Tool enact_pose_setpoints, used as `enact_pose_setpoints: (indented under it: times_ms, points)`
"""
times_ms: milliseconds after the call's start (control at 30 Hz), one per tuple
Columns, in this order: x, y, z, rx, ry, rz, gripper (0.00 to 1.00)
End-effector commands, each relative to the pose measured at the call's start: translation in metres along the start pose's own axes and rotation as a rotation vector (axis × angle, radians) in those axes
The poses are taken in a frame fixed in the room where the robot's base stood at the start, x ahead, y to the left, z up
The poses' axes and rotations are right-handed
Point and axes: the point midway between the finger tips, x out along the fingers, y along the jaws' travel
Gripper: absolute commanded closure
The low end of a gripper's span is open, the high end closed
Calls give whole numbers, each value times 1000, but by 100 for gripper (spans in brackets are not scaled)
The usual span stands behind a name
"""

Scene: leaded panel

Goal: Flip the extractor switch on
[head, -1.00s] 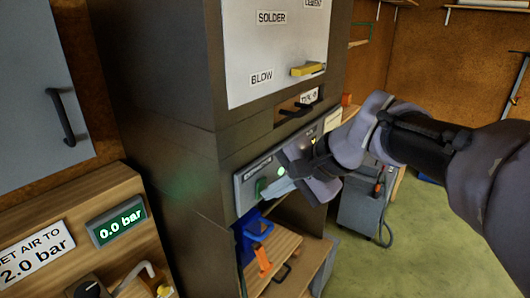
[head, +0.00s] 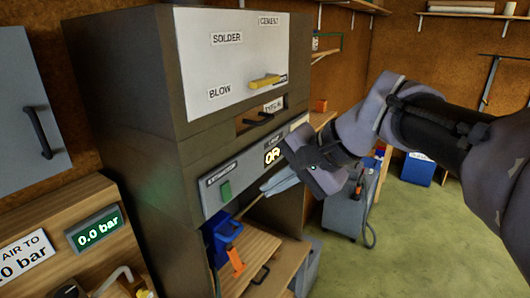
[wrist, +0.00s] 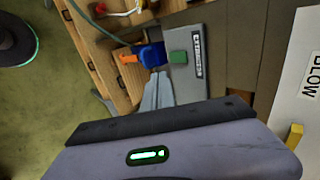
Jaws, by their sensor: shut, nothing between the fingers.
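The extractor switch is a green rocker (head: 225,190) on a grey panel (head: 210,203) across the front of the dark cabinet. It also shows in the wrist view (wrist: 178,57). A label, apparently reading EXTRACTOR, is above it. A small dark display (head: 272,156) farther right on the panel reads "OF", its end hidden by my gripper. My gripper (head: 266,188) is shut and empty, its pale fingertips right of the switch and apart from it. The fingers (wrist: 160,76) point toward the panel in the wrist view. I cannot tell which way the rocker is tilted.
Below the panel are a blue holder (head: 222,232), an orange-handled tool (head: 235,262) and a wooden shelf (head: 250,250). A yellow handle (head: 265,81) sticks out above. A 0.0 bar gauge (head: 94,229) stands at left.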

Motion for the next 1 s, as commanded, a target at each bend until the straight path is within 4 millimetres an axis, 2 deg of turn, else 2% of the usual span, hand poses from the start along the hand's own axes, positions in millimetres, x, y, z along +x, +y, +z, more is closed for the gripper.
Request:
enact_pose_setpoints:
  times_ms: [33,200,333,833,1000]
  points:
    - [-12,-1,-1,1,4,0,100]
    - [-44,-1,-1,1,2,0,100]
    - [-57,0,0,1,0,1,100]
    - [-65,-3,0,1,-8,2,100]
    - [-58,6,1,1,-6,2,100]
